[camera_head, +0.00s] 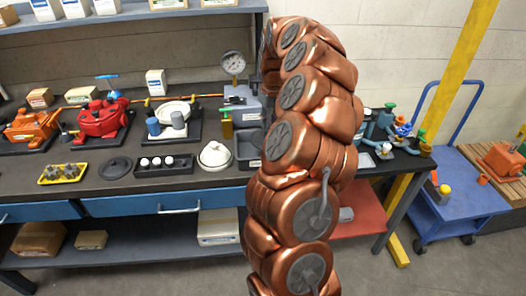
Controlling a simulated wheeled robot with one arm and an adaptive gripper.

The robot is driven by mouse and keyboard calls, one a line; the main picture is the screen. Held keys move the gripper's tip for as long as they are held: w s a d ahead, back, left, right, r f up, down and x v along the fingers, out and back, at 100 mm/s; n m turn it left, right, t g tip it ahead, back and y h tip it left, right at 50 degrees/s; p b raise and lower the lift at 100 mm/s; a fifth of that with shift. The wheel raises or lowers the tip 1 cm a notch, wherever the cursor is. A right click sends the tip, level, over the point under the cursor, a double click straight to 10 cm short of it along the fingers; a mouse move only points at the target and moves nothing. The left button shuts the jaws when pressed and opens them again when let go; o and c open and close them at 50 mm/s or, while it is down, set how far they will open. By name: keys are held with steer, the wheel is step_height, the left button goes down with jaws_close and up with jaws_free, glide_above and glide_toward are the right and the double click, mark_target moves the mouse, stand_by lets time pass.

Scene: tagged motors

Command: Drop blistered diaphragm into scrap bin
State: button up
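My gripper is not in view; my copper arm rises through the middle of the picture and covers part of the bench. I cannot tell for sure which thing is the blistered diaphragm. A black disc (115,168) lies flat on the bench, left of centre. A white, lumpy disc-like piece (215,155) sits on the bench close to the left of my arm. A large pale disc (174,108) rests on a dark stand farther back. A dark open bin (247,147) with a label stands beside my arm, partly hidden by it; I cannot tell if it is the scrap bin.
The dark bench (110,200) also holds a red pump (103,119), an orange pump (31,124), a yellow tray (63,173), a black tray of white balls (163,165) and a gauge (232,64). A blue cart (458,212) and an orange motor (502,159) stand right.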

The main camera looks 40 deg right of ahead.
steer(key=o, duration=0.3)
steer(key=shift+r, duration=0.1)
steer(key=shift+s+a+r, duration=0.1)
steer(key=shift+s+r, duration=0.15)
steer(key=shift+r, duration=1.7)
steer(key=shift+s+a+r, duration=0.1)
steer(key=shift+s+r, duration=0.1)
steer(key=shift+r, duration=1.75)
steer(key=shift+s+r, duration=0.25)
steer(key=shift+r, duration=1.7)
steer(key=shift+a, duration=0.1)
